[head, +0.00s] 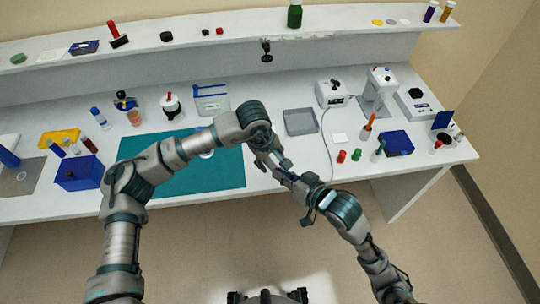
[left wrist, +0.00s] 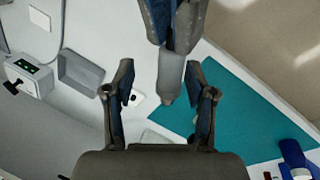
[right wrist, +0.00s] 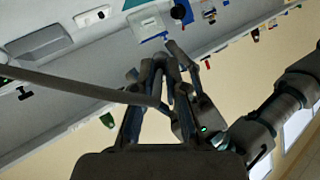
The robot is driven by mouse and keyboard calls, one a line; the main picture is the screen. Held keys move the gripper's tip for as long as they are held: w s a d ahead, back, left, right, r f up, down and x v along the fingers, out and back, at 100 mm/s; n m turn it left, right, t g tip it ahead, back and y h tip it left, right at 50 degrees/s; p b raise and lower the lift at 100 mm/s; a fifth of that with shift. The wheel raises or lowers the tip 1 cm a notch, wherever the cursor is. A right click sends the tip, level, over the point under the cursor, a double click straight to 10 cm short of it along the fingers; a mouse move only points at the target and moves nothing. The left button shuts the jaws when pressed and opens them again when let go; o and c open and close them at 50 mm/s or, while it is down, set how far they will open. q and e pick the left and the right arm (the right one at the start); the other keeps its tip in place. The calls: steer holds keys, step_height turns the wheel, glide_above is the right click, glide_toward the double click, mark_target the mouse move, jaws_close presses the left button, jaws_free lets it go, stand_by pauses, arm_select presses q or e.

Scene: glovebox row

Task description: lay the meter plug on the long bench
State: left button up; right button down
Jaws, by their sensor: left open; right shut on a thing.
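A grey, round-bodied piece, which I take to be the meter plug (left wrist: 170,75), sticks out from my right gripper (left wrist: 172,25) in the left wrist view. My right gripper is shut on it, and its fingers also show in the right wrist view (right wrist: 163,68). My left gripper (head: 277,168) is open, its two fingers on either side of the plug and apart from it. In the head view both grippers meet over the front edge of the long bench (head: 290,98), and the plug is hard to make out. A white cord (head: 328,150) runs from the white meter box (head: 331,93).
A teal mat (head: 225,175) lies under my left arm. A grey tray (head: 300,122), a white square card (head: 339,138), and red (head: 341,156) and green (head: 357,154) caps lie nearby. A raised shelf (head: 230,50) runs along the back. Some bench near the tray is clear.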

arm_select(q)
jaws_close()
arm_select(e)
steer(key=shift+a, duration=0.15)
steer(key=c, duration=1.1)
jaws_free()
steer(key=shift+c, duration=0.2)
